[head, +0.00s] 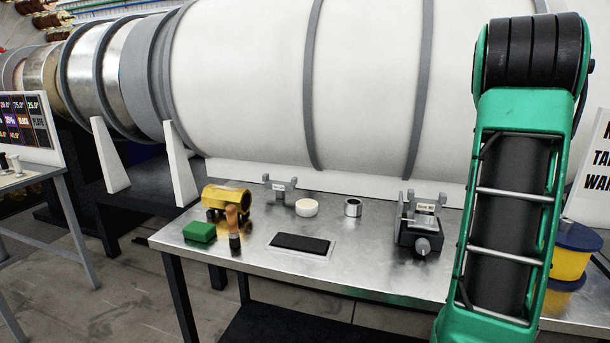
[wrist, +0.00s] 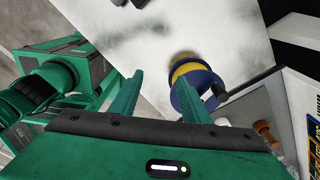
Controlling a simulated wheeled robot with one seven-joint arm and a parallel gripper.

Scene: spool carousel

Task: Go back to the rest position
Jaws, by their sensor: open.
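My gripper (wrist: 163,100) shows in the wrist view with its two green fingers apart and nothing between them. It hangs over the metal table (head: 345,270), which is the pale surface beyond the fingers. A blue and yellow spool (wrist: 194,85) lies just beyond the right finger, apart from or touching it, I cannot tell. A spool (head: 572,252) of the same colours stands at the table's right end in the head view. My green arm fills the right of the head view, and the gripper itself is out of that view.
On the table are a green block (head: 200,232), a brass cylinder on a stand (head: 226,202), a wooden-handled tool (head: 233,225), a black pad (head: 300,243), a white roll (head: 306,208), a metal ring (head: 353,207) and a black fixture with a knob (head: 419,235). A large white drum (head: 260,80) stands behind.

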